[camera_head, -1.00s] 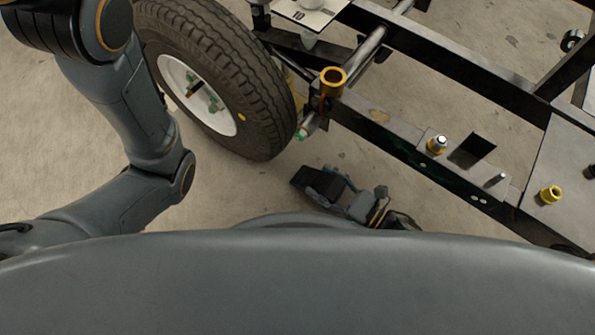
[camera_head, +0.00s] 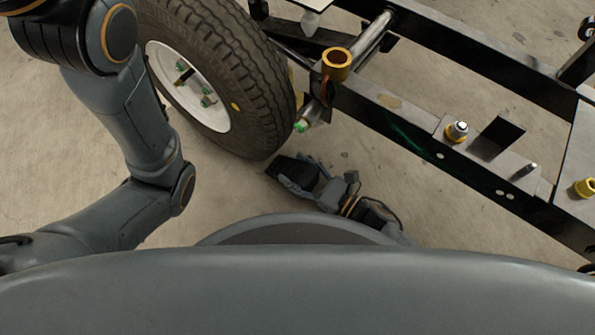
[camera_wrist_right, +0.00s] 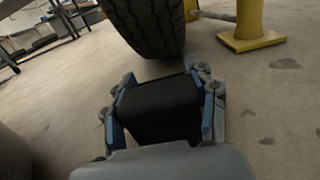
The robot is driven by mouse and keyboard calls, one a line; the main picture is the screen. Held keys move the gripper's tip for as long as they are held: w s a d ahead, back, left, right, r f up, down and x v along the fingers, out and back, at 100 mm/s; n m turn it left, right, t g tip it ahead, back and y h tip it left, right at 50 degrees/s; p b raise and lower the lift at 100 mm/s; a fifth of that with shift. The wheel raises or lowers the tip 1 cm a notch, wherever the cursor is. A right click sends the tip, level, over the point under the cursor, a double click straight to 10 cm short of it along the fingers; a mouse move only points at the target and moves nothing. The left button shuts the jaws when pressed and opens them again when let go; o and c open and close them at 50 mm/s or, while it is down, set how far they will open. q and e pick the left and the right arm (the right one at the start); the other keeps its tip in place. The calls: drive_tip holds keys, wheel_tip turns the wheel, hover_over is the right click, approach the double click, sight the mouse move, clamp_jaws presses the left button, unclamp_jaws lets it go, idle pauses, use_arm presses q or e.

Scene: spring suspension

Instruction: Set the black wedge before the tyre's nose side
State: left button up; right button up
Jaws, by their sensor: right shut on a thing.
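The black wedge (camera_head: 287,169) is between the fingers of my right gripper (camera_head: 300,178), low over the floor just below the tyre's near end. The tyre (camera_head: 250,85) is black with a white hub and stands at upper left of the head view. In the right wrist view the wedge (camera_wrist_right: 163,110) fills the jaws of the right gripper (camera_wrist_right: 165,98), and the tyre (camera_wrist_right: 147,25) is straight ahead, with a small strip of floor seen between them. I cannot tell if the wedge touches the floor. My left arm shows at left, but its gripper is out of frame.
A black frame (camera_head: 400,130) with a brass-coloured collar (camera_head: 336,64) and bolts runs right of the tyre. A yellow stand (camera_wrist_right: 252,35) is right of the tyre in the wrist view. Bare concrete floor (camera_wrist_right: 275,120) lies around the wedge.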

drive_tip(key=shift+r, duration=0.1)
drive_tip(key=o, duration=1.6)
drive_tip(key=shift+c, duration=0.2)
drive_tip(key=p+v, duration=0.4)
drive_tip(key=v, duration=0.6)
drive_tip(key=shift+s+d+p, duration=0.2)
drive_tip(key=shift+d+p, duration=0.05)
drive_tip(key=shift+p, duration=0.05)
drive_tip(key=shift+s+d, duration=0.4)
drive_tip(key=shift+d, duration=0.15)
